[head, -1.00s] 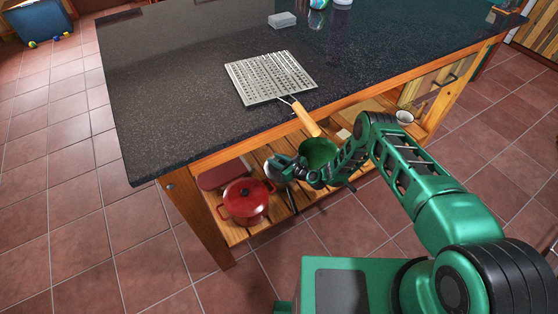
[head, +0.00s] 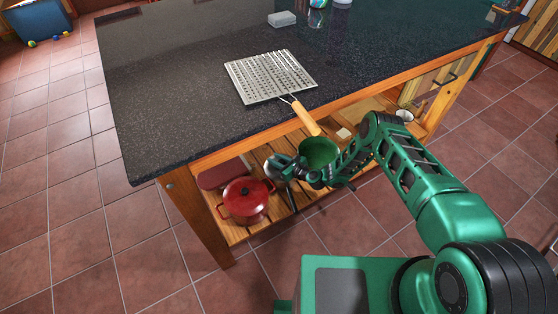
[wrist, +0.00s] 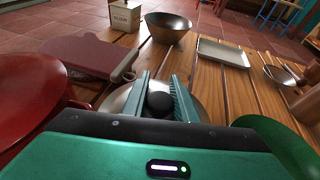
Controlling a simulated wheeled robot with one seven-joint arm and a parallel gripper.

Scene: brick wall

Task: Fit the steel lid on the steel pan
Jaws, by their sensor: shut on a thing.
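The steel lid (wrist: 115,100) is a shiny round disc with a black knob, low at the centre of the wrist view. My gripper (wrist: 160,92) is shut on the knob, one finger on each side. In the head view my gripper (head: 284,163) is over the lower shelf, beside the red pot, with part of the lid's steel edge showing. My gripper's body hides the near part of the lid. A small round metal vessel (wrist: 280,75) with a handle is at the right of the wrist view; I cannot tell if it is the steel pan. What is under the lid is hidden.
A red pot (head: 245,197) and a dark red board (wrist: 88,55) are left of my gripper. A green bowl (head: 318,152) is close on the right. A brown bowl (wrist: 167,27) and a metal tray (wrist: 222,52) lie beyond. The dark countertop (head: 180,100) overhangs the shelf.

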